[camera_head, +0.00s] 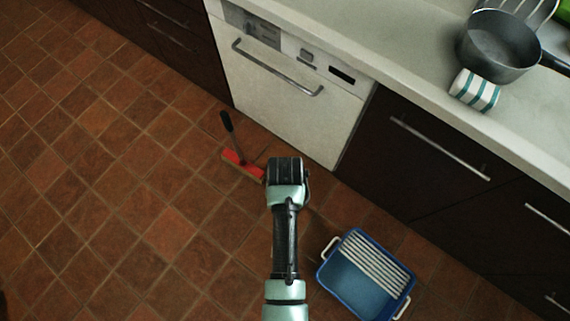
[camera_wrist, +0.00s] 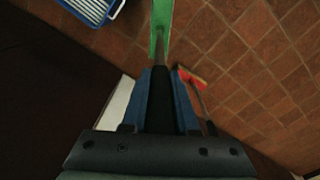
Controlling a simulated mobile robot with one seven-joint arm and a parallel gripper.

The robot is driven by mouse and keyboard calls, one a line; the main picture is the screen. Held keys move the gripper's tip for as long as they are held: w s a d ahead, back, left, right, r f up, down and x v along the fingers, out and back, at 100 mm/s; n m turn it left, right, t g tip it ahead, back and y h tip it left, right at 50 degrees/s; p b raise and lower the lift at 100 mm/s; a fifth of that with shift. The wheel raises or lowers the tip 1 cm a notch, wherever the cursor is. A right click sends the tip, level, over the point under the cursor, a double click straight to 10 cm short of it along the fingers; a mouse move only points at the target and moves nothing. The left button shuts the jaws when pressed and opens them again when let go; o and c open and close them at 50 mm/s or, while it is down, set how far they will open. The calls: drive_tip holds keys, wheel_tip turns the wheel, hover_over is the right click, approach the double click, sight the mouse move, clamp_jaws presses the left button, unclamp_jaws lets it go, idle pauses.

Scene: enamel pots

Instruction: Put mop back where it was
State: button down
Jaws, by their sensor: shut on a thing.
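My gripper (camera_wrist: 160,75) shows in the wrist view with its blue fingers shut on the grey handle of what looks like the mop (camera_wrist: 161,18). Its green head is at the top edge of that view and partly cut off. In the head view my arm points down toward the floor, and the mop and fingertips are hidden behind it. I cannot tell whether the mop head touches the floor.
A red brush with a dark handle (camera_head: 243,164) is on the tiles by the white dishwasher (camera_head: 285,95). A blue tray (camera_head: 350,285) with a ribbed part is on the floor at lower right. Dark cabinets (camera_head: 410,165) line the right. Floor at left is clear.

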wheel_tip(320, 180, down, 20)
drive_tip(key=w+m+b, duration=0.1)
drive_tip(key=b, duration=1.4)
drive_tip(key=shift+m+b, duration=0.4)
drive_tip(key=shift+f, duration=0.1)
drive_tip(key=c, duration=0.7)
unclamp_jaws()
